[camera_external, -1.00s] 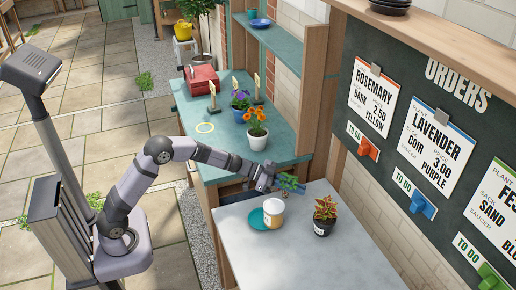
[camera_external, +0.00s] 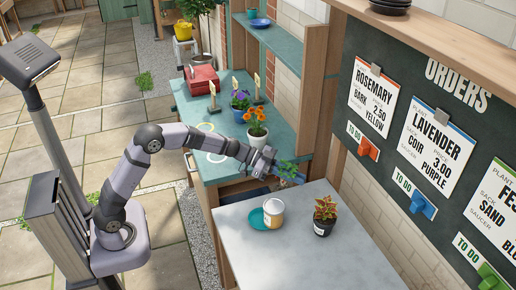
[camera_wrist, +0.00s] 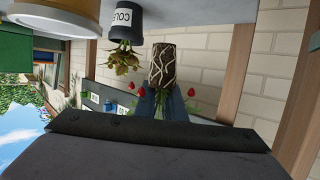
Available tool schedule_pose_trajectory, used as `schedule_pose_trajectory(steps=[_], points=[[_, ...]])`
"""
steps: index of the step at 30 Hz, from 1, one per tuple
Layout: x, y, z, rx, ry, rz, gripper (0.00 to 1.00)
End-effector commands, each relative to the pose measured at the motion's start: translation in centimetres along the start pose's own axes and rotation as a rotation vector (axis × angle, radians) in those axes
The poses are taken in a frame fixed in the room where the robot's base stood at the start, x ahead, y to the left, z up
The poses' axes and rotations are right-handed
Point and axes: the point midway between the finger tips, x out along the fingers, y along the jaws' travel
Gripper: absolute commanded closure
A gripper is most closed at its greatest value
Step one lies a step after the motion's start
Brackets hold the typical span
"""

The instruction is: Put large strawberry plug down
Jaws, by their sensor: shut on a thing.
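My gripper (camera_external: 278,168) is shut on the strawberry plug (camera_external: 288,173), held in the air above the gap between the teal bench and the pale grey table. In the wrist view, the plug (camera_wrist: 165,64) shows its brown root ball laced with pale roots, with green leaves and red berries around the fingers (camera_wrist: 166,100). The root ball is clear of any surface. In the external view, only the leaves show well; my gripper partly hides the rest.
The table's front is clear.

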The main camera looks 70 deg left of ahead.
Motion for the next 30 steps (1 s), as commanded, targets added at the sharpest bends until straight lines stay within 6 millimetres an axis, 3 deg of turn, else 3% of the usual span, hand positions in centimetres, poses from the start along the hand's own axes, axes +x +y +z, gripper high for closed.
schedule_pose_trajectory(steps=[1, 7, 13, 24, 30], points=[[-0.6, 0.9, -1.1, 0.01, -0.001, 0.03, 1.0], [-2.2, 6.6, -2.7, 0.075, -0.003, 0.199, 1.0], [-4.0, 14.9, -2.0, 0.136, 0.013, 0.384, 1.0], [-6.5, 29.2, 6.3, 0.178, 0.052, 0.518, 1.0], [-8.9, 34.3, 10.4, 0.198, 0.054, 0.522, 1.0]])
